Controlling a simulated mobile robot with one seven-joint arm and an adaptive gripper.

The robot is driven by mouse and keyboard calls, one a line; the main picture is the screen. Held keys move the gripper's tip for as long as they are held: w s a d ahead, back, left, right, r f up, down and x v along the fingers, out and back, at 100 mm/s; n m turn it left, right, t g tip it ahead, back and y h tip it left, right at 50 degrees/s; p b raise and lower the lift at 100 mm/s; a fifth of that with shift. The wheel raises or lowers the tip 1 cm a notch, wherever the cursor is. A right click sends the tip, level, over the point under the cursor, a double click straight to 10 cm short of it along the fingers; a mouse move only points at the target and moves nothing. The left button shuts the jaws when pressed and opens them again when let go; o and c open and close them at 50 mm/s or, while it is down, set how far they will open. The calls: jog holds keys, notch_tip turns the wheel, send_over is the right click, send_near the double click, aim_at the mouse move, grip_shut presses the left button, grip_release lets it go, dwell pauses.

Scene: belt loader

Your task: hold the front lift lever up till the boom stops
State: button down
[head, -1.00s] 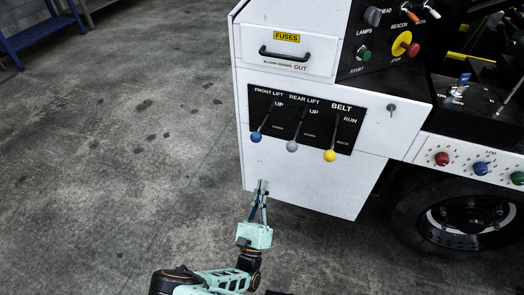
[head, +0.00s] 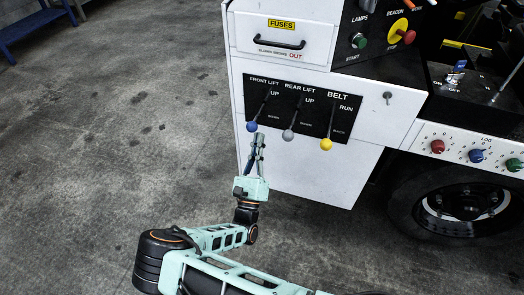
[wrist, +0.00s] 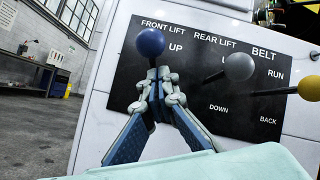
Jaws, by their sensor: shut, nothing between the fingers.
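The front lift lever, with a blue knob (head: 252,127), stands at the left of a black panel (head: 318,121) marked FRONT LIFT, REAR LIFT and BELT. Its knob also shows in the wrist view (wrist: 150,42). My gripper (head: 258,138) is shut and empty, with its fingertips just below the blue knob. In the wrist view the closed fingertips (wrist: 156,76) overlap the lever's rod under the knob; I cannot tell whether they touch it. The boom is not recognisable in these views.
The grey rear lift knob (head: 288,135) and yellow belt knob (head: 326,145) stand close to the right. A fuse drawer (head: 283,43) with a black handle is above. Coloured knobs and a wheel (head: 455,205) are at the right. Open concrete floor lies left.

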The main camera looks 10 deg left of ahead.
jog(key=shift+s+a+r, duration=0.1)
jog(key=shift+a+r, duration=0.1)
jog(key=shift+r, duration=0.15)
